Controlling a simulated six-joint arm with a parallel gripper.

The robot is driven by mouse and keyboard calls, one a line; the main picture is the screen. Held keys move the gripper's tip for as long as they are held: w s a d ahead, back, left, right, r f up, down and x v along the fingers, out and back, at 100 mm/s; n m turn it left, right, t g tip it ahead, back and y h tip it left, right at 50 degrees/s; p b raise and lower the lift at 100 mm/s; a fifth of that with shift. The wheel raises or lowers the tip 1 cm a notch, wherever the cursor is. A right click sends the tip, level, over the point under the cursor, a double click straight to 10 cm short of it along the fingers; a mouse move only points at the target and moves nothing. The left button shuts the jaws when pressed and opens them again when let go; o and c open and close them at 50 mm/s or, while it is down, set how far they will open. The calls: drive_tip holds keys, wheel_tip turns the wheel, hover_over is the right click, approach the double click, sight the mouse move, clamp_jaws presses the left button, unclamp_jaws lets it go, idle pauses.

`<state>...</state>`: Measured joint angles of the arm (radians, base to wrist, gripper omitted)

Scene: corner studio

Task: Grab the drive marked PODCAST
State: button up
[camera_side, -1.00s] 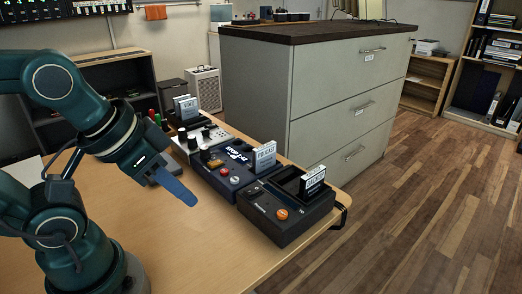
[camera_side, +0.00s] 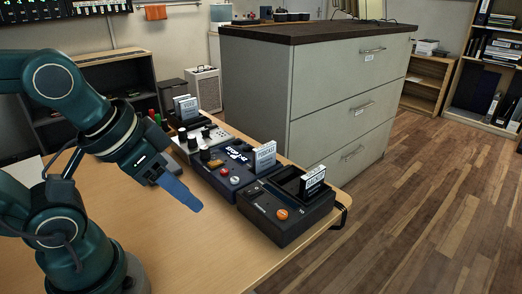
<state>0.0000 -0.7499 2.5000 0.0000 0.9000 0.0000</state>
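The drive marked PODCAST (camera_side: 265,157) is a pale upright slab with dark lettering. It stands in the dark blue device (camera_side: 225,182) with a red knob, in the middle of the row on the table. My gripper (camera_side: 181,190) hangs over the table to the left of that device, apart from the drive. Its blue fingers point down and to the right. They overlap in this view, so I cannot tell whether they are open or shut. No held thing shows at them.
A black device (camera_side: 285,215) with an orange knob and a dark-labelled drive (camera_side: 312,181) stands at the right. A white device (camera_side: 201,138) and a rack of drives (camera_side: 186,107) stand behind. A grey cabinet (camera_side: 330,90) rises close behind the row. The wooden table (camera_side: 190,255) is clear in front.

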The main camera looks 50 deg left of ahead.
drive_tip(key=shift+o, duration=0.3)
drive_tip(key=w+r+m+t, duration=0.1)
drive_tip(key=w+r+m, duration=0.1)
drive_tip(key=w+r, duration=0.55)
drive_tip(key=n+g, duration=0.1)
hover_over(261, 147)
drive_tip(key=d, duration=0.2)
wheel_tip(261, 147, down, 10)
drive_tip(key=f, duration=0.1)
drive_tip(key=a+f, duration=0.1)
drive_tip(key=a+f+n+g, duration=0.1)
drive_tip(key=shift+s+f, duration=0.1)
drive_tip(key=shift+s, duration=0.15)
drive_tip(key=shift+x, duration=2.4)
